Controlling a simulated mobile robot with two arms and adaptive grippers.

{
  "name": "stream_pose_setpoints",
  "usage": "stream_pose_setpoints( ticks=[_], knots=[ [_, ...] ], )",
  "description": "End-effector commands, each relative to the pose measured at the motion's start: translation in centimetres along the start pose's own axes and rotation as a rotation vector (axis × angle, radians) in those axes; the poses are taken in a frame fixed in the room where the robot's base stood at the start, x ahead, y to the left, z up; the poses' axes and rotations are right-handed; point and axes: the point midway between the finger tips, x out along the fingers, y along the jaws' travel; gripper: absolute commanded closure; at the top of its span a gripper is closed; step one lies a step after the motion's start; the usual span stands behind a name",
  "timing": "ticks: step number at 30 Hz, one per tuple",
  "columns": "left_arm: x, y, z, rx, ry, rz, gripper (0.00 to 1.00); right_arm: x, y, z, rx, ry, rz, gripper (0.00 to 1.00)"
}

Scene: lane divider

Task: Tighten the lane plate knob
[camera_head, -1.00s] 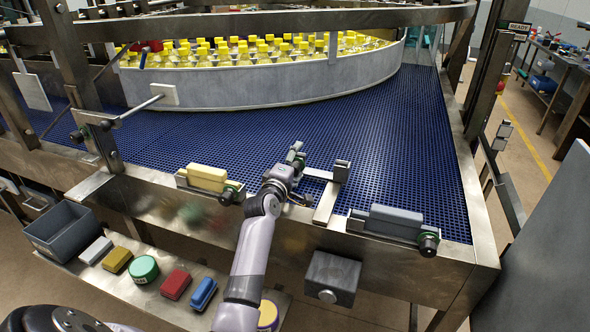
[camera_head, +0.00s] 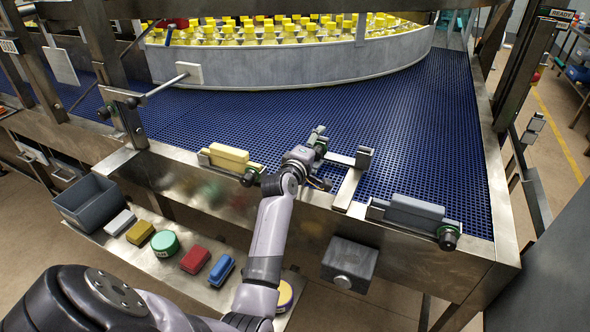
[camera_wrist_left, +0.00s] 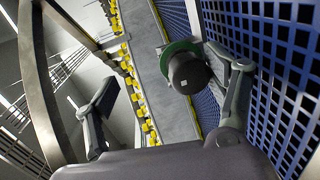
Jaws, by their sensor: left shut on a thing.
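The lane plate (camera_head: 350,186) is a pale metal T-shaped bracket on the near edge of the blue conveyor, with a dark block (camera_head: 364,157) at its far end. My left gripper (camera_head: 318,143) is at the left end of its crossbar. In the left wrist view a round black knob (camera_wrist_left: 188,72) with a green collar (camera_wrist_left: 177,54) sits between the fingers, close against the right-hand finger. In the head view the gripper mostly hides the knob. My right gripper is in neither current view.
A yellow guide block (camera_head: 229,156) with its own knob stands left of the gripper, and a grey one (camera_head: 416,212) stands right. A dark box (camera_head: 351,262) hangs below the edge. A shelf holds a grey bin (camera_head: 91,203) and several coloured pieces.

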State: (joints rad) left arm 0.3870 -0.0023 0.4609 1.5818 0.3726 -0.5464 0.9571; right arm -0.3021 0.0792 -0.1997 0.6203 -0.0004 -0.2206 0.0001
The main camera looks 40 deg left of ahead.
Motion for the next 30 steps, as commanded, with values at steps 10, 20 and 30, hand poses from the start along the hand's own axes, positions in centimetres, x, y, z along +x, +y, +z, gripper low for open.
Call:
stream_pose_setpoints(
  ticks=[10,20,30],
  knots=[
    [-2.6,2.5,0.1,-0.003,0.006,0.052,0.49,-1.8,-0.1,-0.7,0.001,0.007,-0.001,0.64],
    [-4.9,1.4,0.1,-0.002,0.007,0.037,0.49,-2.8,0.4,0.1,-0.002,-0.005,0.004,0.64],
    [-7.3,0.9,0.1,-0.002,0.007,0.034,0.49,-3.8,0.3,-0.8,-0.001,0.007,0.003,0.64]
  ],
)
